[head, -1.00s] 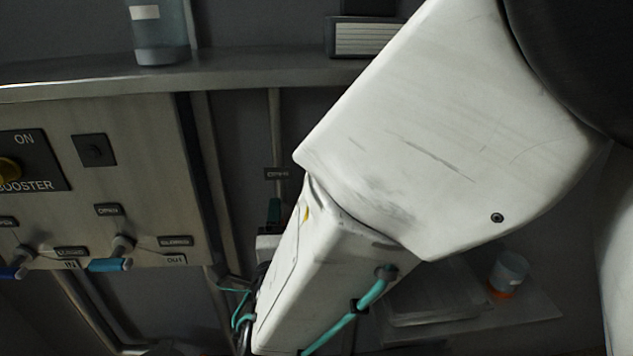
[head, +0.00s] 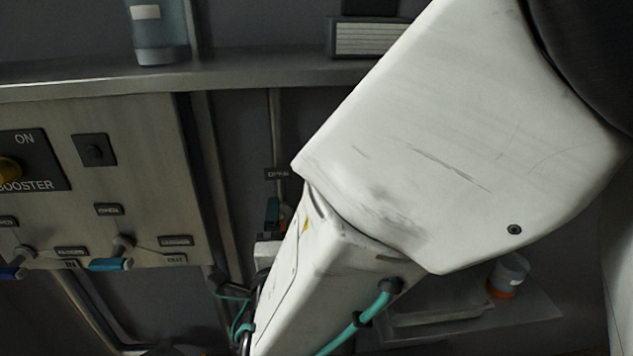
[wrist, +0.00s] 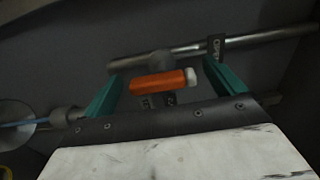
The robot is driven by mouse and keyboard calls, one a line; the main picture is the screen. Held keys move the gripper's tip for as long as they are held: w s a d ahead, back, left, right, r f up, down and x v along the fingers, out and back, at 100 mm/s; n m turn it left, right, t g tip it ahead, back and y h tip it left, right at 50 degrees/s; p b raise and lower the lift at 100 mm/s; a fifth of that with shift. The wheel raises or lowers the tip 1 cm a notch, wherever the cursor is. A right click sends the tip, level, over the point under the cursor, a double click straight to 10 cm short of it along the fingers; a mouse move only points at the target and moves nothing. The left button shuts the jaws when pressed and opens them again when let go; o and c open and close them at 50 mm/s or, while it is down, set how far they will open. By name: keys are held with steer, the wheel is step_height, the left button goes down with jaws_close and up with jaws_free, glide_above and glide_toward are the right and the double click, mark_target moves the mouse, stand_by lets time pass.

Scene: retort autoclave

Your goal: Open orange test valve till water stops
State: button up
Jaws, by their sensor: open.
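The orange test valve handle (wrist: 160,83) shows in the wrist view, lying nearly level in front of a grey pipe (wrist: 190,53), with a pale tip at its right end. My gripper (wrist: 165,90) is open, with one green finger on each side of the handle; neither finger visibly touches it. No water can be made out in either view.
A steel panel (head: 150,130) at the left carries valves with blue handles (head: 110,264) and a booster switch (head: 12,170). Above it a shelf (head: 240,70) holds a bottle (head: 155,32). A jar (head: 508,274) stands on a lower shelf at the right.

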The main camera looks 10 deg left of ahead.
steer(key=v, duration=0.6)
steer(key=shift+s, duration=0.3)
